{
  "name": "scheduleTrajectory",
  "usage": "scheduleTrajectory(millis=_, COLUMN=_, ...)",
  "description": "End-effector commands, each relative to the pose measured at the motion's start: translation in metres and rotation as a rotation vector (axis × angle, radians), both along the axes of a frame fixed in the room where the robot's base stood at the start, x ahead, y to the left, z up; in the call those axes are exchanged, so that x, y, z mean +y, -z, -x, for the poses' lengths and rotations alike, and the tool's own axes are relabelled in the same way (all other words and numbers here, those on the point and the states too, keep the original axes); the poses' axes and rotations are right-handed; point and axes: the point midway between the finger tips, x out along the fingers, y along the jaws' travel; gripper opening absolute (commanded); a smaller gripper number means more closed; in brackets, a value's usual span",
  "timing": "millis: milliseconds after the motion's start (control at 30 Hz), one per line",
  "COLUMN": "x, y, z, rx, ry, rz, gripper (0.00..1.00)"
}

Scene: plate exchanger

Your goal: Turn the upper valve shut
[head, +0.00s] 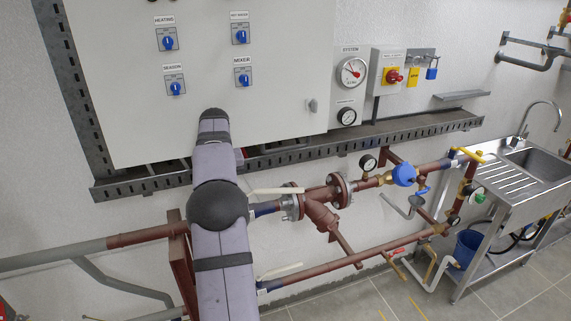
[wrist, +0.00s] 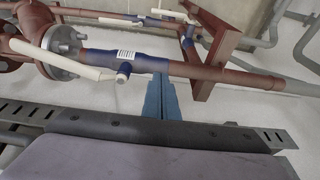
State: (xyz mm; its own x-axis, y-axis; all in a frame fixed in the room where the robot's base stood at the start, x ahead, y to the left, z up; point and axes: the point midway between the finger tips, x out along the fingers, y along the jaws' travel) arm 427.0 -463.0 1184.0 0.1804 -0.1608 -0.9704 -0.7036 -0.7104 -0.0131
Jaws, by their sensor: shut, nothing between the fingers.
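The upper valve has a cream lever (head: 277,191) that lies roughly along the red-brown pipe, beside a bolted flange. In the wrist view its lever (wrist: 70,62) runs from the valve stem leftward across the flange, and its blue body (wrist: 142,58) carries a white label. The lower valve's cream lever (head: 281,271) shows on the lower pipe; that valve is also at the top of the wrist view (wrist: 186,22). My gripper (wrist: 160,76) is shut and empty, its blue fingers just right of the upper valve's stem, apart from the lever. The head view hides it behind my arm.
A red-brown pipe bracket (wrist: 208,50) stands right of the fingers. A strainer (head: 322,214), gauges and a sink (head: 520,165) lie rightward.

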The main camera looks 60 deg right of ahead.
Motion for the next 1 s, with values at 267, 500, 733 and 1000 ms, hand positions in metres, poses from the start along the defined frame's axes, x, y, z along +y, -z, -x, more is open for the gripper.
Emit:
scheduleTrajectory(millis=267, x=-0.098, y=-0.052, z=0.078, rx=-0.03, ry=0.163, rz=0.045, gripper=0.0)
scheduleTrajectory(millis=500, x=-0.137, y=-0.073, z=0.129, rx=-0.043, ry=0.244, rz=0.073, gripper=0.0)
scheduleTrajectory(millis=733, x=-0.146, y=-0.076, z=0.144, rx=-0.046, ry=0.264, rz=0.081, gripper=0.0)
scheduleTrajectory(millis=1000, x=-0.149, y=-0.064, z=0.141, rx=-0.045, ry=0.263, rz=0.08, gripper=0.0)
